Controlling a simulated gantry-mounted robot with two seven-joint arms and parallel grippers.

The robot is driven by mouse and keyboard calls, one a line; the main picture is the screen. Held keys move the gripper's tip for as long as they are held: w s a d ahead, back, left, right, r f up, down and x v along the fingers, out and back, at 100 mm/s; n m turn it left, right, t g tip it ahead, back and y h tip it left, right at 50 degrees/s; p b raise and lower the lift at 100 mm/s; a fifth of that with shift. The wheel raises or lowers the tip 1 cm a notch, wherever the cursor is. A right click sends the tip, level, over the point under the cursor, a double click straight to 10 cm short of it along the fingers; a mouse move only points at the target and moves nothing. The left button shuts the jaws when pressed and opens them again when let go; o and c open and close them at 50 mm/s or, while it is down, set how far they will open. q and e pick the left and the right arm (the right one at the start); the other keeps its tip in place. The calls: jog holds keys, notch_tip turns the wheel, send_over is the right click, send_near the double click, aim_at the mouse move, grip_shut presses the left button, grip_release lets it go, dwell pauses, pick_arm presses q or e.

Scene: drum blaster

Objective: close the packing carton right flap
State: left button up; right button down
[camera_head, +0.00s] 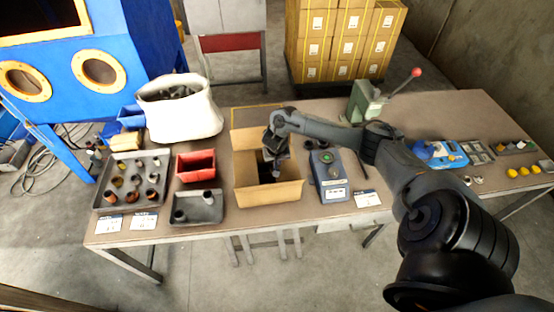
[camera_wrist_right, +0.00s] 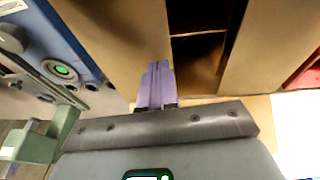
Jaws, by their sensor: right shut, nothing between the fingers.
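The open brown packing carton (camera_head: 270,194) stands mid-table. Its back flap (camera_head: 252,137) stands out at the rear and its front flap faces me. In the right wrist view, a wide cardboard panel on the blue device's side, which looks like the right flap (camera_wrist_right: 115,35), lies left of a narrow dark gap into the carton (camera_wrist_right: 197,65). Another panel (camera_wrist_right: 268,40) lies right of the gap. My right gripper (camera_head: 277,153) is shut and empty, pointing down over the carton; its purple fingers (camera_wrist_right: 155,85) overlap the right panel's edge. Contact is unclear. My left gripper is out of view.
A blue-grey device with a green button (camera_head: 328,173) stands close right of the carton. A red bin (camera_head: 195,165) and a dark tray (camera_head: 198,207) stand to its left. A green lever press (camera_head: 365,100) stands behind. My right forearm crosses above the device.

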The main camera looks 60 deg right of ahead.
jog(key=shift+r, duration=0.35)
